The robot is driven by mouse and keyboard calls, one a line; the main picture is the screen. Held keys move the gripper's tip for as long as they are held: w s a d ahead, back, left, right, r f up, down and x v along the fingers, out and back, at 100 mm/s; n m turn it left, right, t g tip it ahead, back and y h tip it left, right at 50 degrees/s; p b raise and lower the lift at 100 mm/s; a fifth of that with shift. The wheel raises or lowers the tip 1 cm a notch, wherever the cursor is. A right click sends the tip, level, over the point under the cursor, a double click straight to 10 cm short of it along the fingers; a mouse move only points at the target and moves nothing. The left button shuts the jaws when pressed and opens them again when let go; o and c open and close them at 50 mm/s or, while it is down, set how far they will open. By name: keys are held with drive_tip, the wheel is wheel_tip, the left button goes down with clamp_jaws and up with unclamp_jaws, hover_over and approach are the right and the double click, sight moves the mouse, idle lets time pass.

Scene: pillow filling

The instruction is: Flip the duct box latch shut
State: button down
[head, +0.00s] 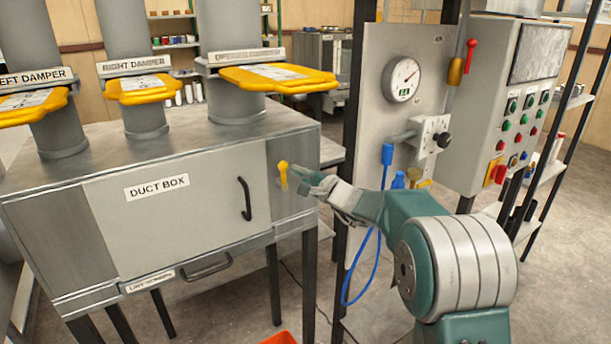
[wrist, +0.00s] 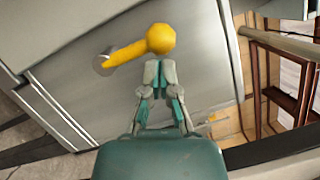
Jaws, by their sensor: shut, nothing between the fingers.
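The duct box (head: 160,215) is a grey metal box with a labelled door, and its door looks closed. The yellow latch (head: 283,176) is on the front face, right of the door's black handle (head: 245,199). In the head view the latch runs roughly up and down, with its knob at the top. In the wrist view the latch (wrist: 140,46) shows its round knob just beyond my fingertips. My gripper (head: 300,172) is shut and empty, right beside the latch knob. It also shows in the wrist view (wrist: 158,66). I cannot tell whether the fingertips touch the knob.
Yellow damper plates (head: 278,77) stick out above the box. A grey panel with a gauge (head: 402,80) and a blue hose (head: 372,265) stands right of the box, close to my arm. A control cabinet (head: 505,110) is farther right. An orange bin (head: 279,338) sits below.

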drive_tip(key=shift+s+a+r+n+g, duration=0.2)
drive_tip(key=shift+a+n+g, duration=0.1)
drive_tip(key=shift+n, duration=0.6)
drive_tip(key=n, duration=0.1)
drive_tip(key=s+a+n+h, duration=0.1)
drive_tip(key=n, duration=0.1)
drive_tip(key=shift+a+r+g, duration=0.15)
drive_tip(key=shift+g, duration=0.15)
drive_tip(key=a+n, duration=0.1)
drive_tip(key=n, duration=0.1)
drive_tip(key=s+n+h, duration=0.1)
drive_tip(key=n, duration=0.1)
drive_tip(key=shift+s+a+g, duration=0.1)
drive_tip(key=shift+a+g, duration=0.2)
drive_tip(key=shift+a, duration=0.1)
drive_tip(key=shift+s+a+f+n+h, duration=0.35)
drive_tip(key=shift+a+f+n+h, duration=0.15)
drive_tip(key=shift+n, duration=0.6)
drive_tip(key=shift+s+a+f+n+h, duration=0.15)
drive_tip(key=shift+a+f+n+h, duration=0.1)
drive_tip(key=shift+n, duration=0.3)
drive_tip(key=shift+s+a+f+n+h, duration=0.15)
drive_tip(key=shift+a+n+h, duration=0.1)
drive_tip(key=shift+n, duration=0.3)
drive_tip(key=shift+s+a+f+n+h, duration=0.25)
drive_tip(key=shift+f+n+h, duration=0.2)
drive_tip(key=shift+n, duration=0.45)
drive_tip(key=shift+a+f, duration=0.1)
drive_tip(key=shift+f, duration=0.25)
